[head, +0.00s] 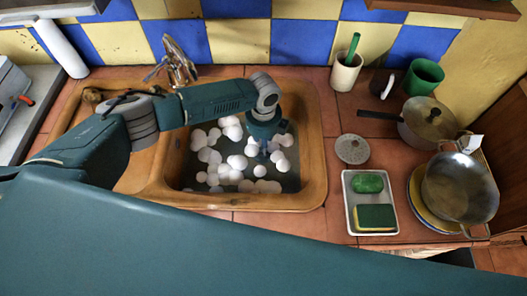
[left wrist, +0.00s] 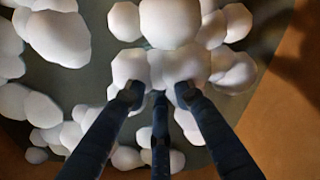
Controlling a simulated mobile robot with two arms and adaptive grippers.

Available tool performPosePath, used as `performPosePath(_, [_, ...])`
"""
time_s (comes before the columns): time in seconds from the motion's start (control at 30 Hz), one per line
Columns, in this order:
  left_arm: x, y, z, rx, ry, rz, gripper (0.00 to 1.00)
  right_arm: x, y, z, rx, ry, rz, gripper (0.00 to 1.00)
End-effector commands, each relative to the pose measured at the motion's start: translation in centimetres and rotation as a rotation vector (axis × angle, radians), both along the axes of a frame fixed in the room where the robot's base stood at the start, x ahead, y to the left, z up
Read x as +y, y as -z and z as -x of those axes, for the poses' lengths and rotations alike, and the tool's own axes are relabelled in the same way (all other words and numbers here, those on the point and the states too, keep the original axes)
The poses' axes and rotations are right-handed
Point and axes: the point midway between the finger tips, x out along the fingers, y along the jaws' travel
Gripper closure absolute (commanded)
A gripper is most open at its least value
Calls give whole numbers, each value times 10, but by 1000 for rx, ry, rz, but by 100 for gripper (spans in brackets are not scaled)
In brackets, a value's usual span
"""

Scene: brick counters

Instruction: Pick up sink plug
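No sink plug shows for certain. A round grey speckled disc with a small knob (head: 352,149) lies on the tiled counter right of the sink; I cannot tell whether it is a plug or a lid. The copper-coloured sink (head: 312,165) holds dark water with clumps of white foam balls (head: 236,162), which hide much of the bottom. My left gripper (head: 263,143) points down into the basin among the foam. In the left wrist view its dark fingers (left wrist: 160,95) are spread apart, with foam balls (left wrist: 168,22) beyond the tips and nothing seen held. My right gripper is not in view.
A tray (head: 350,215) with green soap (head: 367,182) and a sponge (head: 375,217) stands right of the sink. A lidded pan (head: 428,122), a metal wok (head: 460,187) and cups (head: 345,73) crowd the right counter. The tap (head: 178,62) rises behind the sink.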

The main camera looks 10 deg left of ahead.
Motion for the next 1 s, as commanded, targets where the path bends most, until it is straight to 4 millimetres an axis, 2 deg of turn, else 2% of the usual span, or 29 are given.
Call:
performPosePath(0.03, [0,0,0,0,0,0,92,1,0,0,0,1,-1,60])
performPosePath(0.1, [0,0,0,0,0,0,100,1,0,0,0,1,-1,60])
performPosePath(0.43, [0,-2,-1,-1,-1,1,100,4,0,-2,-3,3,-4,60])
performPosePath(0.57, [0,-9,-1,-1,-1,1,100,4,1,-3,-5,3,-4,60])
performPosePath(0.67, [0,-21,-1,-3,0,1,100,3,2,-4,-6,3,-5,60])
performPosePath(0.77, [0,-42,-2,-4,0,3,100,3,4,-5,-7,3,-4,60])
performPosePath(1.0, [0,-113,-2,-7,2,3,100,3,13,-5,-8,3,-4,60])
